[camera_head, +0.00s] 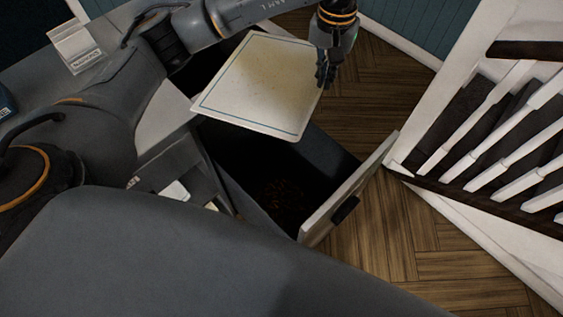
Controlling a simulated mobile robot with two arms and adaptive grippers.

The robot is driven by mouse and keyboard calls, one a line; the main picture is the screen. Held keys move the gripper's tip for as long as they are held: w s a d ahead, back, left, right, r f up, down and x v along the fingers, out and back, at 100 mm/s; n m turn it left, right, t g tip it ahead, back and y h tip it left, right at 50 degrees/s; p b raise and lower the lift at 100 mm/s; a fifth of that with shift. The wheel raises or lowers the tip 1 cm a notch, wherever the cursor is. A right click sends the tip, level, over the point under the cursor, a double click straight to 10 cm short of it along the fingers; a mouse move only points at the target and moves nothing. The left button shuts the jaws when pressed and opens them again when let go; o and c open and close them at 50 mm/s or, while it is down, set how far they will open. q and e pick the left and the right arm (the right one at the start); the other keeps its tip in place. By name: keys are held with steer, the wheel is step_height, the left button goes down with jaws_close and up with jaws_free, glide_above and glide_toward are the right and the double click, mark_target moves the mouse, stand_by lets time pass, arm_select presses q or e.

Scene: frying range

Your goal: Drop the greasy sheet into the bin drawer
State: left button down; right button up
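The greasy sheet (258,85) is a cream rectangle with a thin blue-green border line and a yellowish stain. It is held roughly flat above the far part of the open bin drawer. My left gripper (325,80) points down at the sheet's right edge and is shut on it. The bin drawer (326,150) is pulled out, with a pale front panel (352,187) and a dark handle. Its inside is dark, with some small brownish bits at the bottom. The sheet hides the drawer's far part. My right gripper is not in view.
A grey counter (35,88) on the left carries a small white box (76,47) with a label. A white-railed staircase (500,135) stands at the right, close to the drawer front. Wooden floor (385,90) is clear between the drawer and the blue wall.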

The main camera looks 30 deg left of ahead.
arm_select(q)
steer(key=shift+f, duration=0.2)
steer(key=f, duration=0.1)
steer(key=f+b, duration=0.1)
steer(key=f, duration=0.1)
steer(key=s+f, duration=0.1)
steer(key=shift+s+d+f+b, duration=0.1)
steer(key=shift+d+f+b, duration=0.2)
steer(key=shift+d+f, duration=0.1)
steer(key=c, duration=1.4)
jaws_free()
steer(key=shift+c, duration=0.2)
step_height(320, 180, up, 12)
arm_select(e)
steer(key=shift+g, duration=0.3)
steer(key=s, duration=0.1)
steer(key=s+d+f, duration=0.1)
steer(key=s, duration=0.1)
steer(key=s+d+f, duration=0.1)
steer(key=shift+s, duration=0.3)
arm_select(q)
steer(key=shift+f, duration=0.1)
